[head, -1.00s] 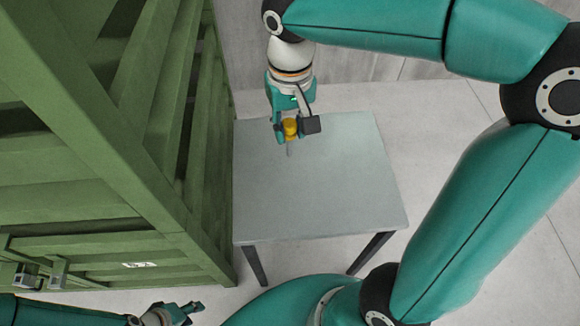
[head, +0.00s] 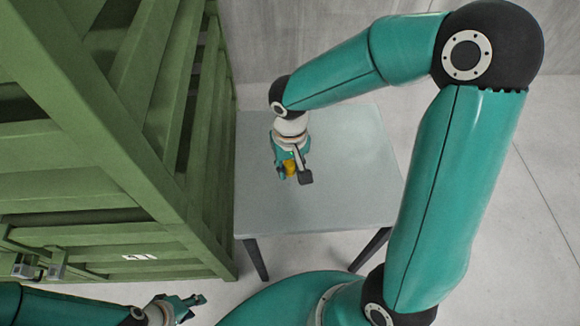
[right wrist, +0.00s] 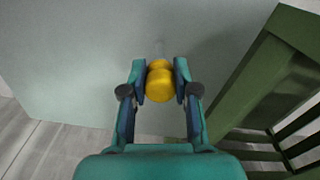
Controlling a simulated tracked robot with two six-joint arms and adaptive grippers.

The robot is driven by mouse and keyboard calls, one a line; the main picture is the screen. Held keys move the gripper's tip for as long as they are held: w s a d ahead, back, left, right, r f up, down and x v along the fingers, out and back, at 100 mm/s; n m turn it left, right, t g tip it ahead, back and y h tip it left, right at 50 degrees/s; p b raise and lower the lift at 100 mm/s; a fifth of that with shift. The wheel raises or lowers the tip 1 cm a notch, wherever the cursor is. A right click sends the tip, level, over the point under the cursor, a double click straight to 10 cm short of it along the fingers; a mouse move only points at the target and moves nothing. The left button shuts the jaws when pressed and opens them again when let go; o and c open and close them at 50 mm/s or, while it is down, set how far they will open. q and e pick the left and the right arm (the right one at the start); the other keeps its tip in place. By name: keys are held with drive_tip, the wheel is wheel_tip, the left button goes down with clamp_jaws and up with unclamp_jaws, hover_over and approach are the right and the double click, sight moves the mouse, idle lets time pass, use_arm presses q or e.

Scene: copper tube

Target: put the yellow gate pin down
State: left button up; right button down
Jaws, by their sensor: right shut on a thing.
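The yellow gate pin (head: 289,167) is held between the fingers of my right gripper (head: 291,176), over the left part of the grey table (head: 340,200). In the right wrist view the pin's yellow knob (right wrist: 159,82) sits between the two fingertips of the right gripper (right wrist: 160,83). I cannot tell whether the pin touches the table. My left gripper (head: 186,302) is at the bottom left of the head view, away from the table, with its fingers seemingly apart.
A green slatted crate (head: 120,130) stands directly left of the table, close to the right gripper; its frame also shows in the right wrist view (right wrist: 262,80). The rest of the table top is bare. A grey wall is behind.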

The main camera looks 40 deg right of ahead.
drive_tip(key=shift+f, duration=0.25)
drive_tip(key=c, duration=1.3)
unclamp_jaws()
drive_tip(key=shift+f, duration=0.1)
drive_tip(key=o, duration=0.4)
drive_tip(key=shift+r, duration=0.2)
drive_tip(key=shift+r, duration=0.25)
wheel_tip(320, 180, up, 12)
drive_tip(key=shift+f+p, duration=0.25)
drive_tip(key=shift+p, duration=0.4)
